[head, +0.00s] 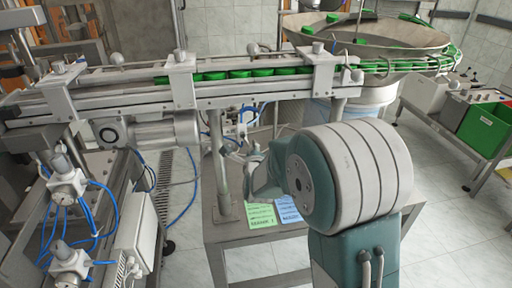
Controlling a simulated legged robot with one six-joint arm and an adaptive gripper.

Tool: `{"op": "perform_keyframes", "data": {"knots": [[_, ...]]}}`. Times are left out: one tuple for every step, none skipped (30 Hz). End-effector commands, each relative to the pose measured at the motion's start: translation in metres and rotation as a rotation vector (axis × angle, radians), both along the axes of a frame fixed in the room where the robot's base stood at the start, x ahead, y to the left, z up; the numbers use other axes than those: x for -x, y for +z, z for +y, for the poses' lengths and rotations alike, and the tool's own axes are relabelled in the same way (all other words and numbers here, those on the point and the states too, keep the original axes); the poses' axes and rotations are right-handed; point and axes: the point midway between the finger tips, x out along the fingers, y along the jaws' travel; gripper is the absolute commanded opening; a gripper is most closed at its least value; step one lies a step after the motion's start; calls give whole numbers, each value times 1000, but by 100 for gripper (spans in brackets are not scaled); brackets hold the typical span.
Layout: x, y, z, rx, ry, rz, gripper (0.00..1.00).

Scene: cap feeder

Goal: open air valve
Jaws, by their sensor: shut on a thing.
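The air valve (240,126) is a small pale metal unit with blue hoses, below the conveyor near the centre of the head view. My teal and white arm reaches toward it from the lower right. My gripper (238,149) is small in view at the far end of the arm, at the lower part of the valve unit. It is shut on a part there. My wrist partly covers the gripper, and the fingers and the valve handle are too small to make out clearly.
A conveyor (110,92) carrying green caps (240,74) runs above the valve. A metal post (220,165) stands just left of my gripper. Green and blue cards (262,216) lie on the table (240,258). A bowl feeder (365,38) and green bin (484,127) stand at right.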

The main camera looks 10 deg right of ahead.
Motion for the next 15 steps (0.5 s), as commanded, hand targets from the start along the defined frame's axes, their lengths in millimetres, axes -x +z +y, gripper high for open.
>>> {"op": "perform_keyframes", "data": {"knots": [[0,-3,2,-43,-1,4,0],[0,-4,4,-70,-1,4,0],[0,-5,6,-105,0,4,0],[0,-5,7,-131,0,5,0],[0,-6,9,-156,0,5,0],[0,-7,11,-189,-1,5,0],[0,-7,12,-211,-1,6,0],[0,-8,14,-233,0,6,0],[0,-8,15,-261,0,6,0],[0,-9,17,-282,-1,7,0],[0,-9,18,-301,-1,7,0],[0,-9,19,-325,-1,8,0],[1,-10,20,-341,-2,9,0],[0,-10,21,-357,-2,8,0],[1,-10,22,-374,-3,9,0]]}}
